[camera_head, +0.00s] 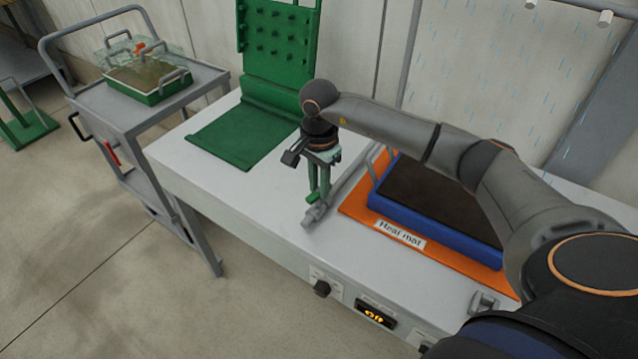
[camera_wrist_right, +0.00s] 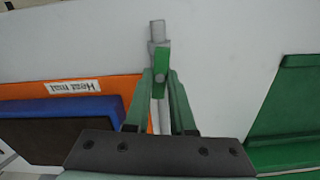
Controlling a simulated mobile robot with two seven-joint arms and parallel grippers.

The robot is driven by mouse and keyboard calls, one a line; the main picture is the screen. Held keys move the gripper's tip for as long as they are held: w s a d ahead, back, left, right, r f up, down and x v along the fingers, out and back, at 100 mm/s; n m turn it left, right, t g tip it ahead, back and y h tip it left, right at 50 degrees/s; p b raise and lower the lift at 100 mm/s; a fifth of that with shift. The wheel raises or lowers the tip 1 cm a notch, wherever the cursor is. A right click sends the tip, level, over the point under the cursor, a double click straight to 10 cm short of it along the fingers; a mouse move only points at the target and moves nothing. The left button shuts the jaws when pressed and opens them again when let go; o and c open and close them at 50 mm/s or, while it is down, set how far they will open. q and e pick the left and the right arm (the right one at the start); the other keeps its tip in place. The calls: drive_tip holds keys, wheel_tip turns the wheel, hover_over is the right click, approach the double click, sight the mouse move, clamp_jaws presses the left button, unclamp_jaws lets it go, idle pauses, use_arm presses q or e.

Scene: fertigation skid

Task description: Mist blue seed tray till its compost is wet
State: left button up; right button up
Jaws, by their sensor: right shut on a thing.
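The blue seed tray (camera_head: 437,230) sits on the orange heat mat (camera_head: 360,208) on the right part of the bench, filled with dark brown compost (camera_head: 432,200). In the wrist view the tray (camera_wrist_right: 60,106) is at the lower left. My right gripper (camera_head: 318,194) points down to the left of the tray, apart from it. Its fingers are shut on a grey wand with a green part (camera_wrist_right: 161,82). The wand's grey end (camera_head: 313,217) is low over or touching the white bench top; I cannot tell which. My left gripper is out of view.
A green pegged stand (camera_head: 277,45) with a green base (camera_head: 240,135) stands at the back left of the bench (camera_head: 225,190). A grey trolley (camera_head: 110,100) at left carries a green tray (camera_head: 150,97) under a clear cover. A dial (camera_head: 321,289) is on the bench front.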

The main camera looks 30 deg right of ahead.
clamp_jaws()
drive_tip(key=m, duration=0.3)
drive_tip(key=shift+m+b, duration=0.3)
drive_tip(key=m, duration=0.3)
drive_tip(key=shift+m, duration=0.3)
drive_tip(key=m, duration=0.4)
drive_tip(key=shift+m, duration=0.3)
drive_tip(key=m, duration=0.4)
drive_tip(key=shift+m, duration=0.3)
